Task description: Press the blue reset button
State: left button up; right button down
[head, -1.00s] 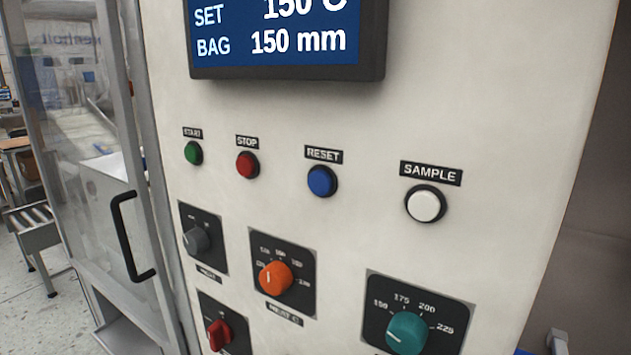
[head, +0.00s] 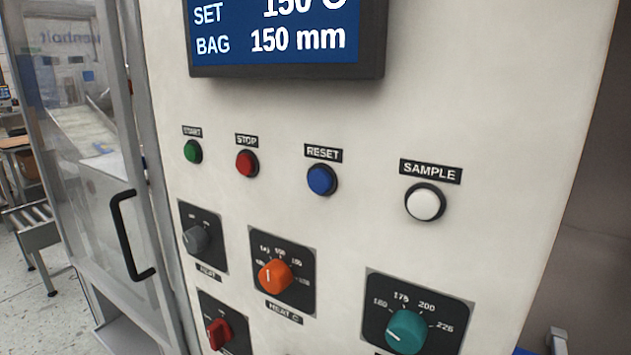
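The blue reset button (head: 321,180) sits on the cream control panel (head: 470,80), under a black label reading RESET (head: 323,152). It is round with a dark collar and lies in the row between the red stop button (head: 247,163) and the white sample button (head: 425,202). Nothing covers it. Neither of my grippers shows in the head view.
A green start button (head: 193,152) is at the row's left end. Below are a grey knob (head: 197,239), an orange knob (head: 275,275), a red switch (head: 219,333) and a teal knob (head: 406,331). A display (head: 285,35) juts out above. A door handle (head: 130,238) stands out at left.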

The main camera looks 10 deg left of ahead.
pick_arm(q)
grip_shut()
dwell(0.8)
